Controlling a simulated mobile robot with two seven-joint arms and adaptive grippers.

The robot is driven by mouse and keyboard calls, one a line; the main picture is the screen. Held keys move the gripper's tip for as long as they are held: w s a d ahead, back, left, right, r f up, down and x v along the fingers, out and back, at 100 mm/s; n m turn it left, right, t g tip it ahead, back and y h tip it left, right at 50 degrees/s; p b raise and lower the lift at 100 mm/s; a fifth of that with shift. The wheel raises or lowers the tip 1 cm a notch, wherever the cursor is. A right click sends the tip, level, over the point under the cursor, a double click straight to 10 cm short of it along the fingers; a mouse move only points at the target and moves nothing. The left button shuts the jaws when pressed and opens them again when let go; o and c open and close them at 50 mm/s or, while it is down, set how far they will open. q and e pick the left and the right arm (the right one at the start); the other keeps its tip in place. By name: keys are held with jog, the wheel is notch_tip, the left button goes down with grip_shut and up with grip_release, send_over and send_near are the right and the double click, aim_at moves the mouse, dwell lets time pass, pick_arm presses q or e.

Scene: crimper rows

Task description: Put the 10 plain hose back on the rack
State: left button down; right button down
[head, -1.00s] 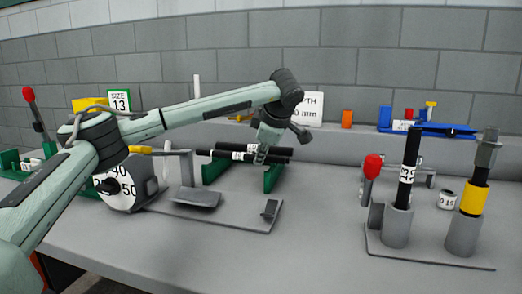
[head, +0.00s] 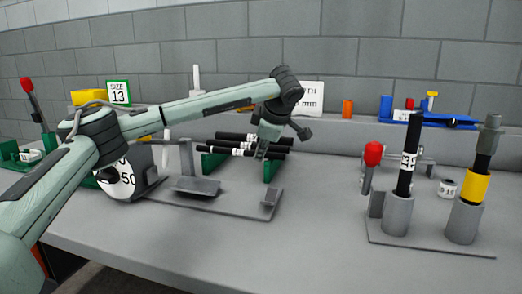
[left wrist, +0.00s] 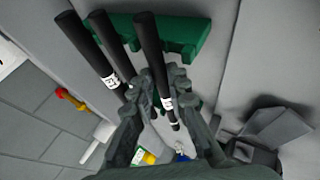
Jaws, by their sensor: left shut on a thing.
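My left gripper (head: 261,154) is at the green rack (head: 270,171) and shut on a black hose (head: 222,152) with a white label. In the left wrist view, the held hose (left wrist: 147,38) runs between the fingers (left wrist: 160,84), across the green rack (left wrist: 185,37). I cannot read its label, and part of it is hidden by the fingers. Two other black hoses (left wrist: 85,43) (left wrist: 108,36) lie beside it on the wall side, roughly parallel. I cannot tell whether the held hose touches the rack. My right gripper is not in view.
A grey machine with a numbered dial (head: 118,184) stands left of the rack, with a flat plate (head: 228,207) in front. At right, a stand (head: 425,246) holds an upright black hose (head: 405,182) and a yellow-banded one (head: 474,187). The front middle bench (head: 310,240) is clear.

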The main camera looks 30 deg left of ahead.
pick_arm(q)
jog(key=shift+f, duration=0.1)
dwell(0.7)
jog(key=c, duration=1.4)
grip_release()
jog(key=v, duration=1.2)
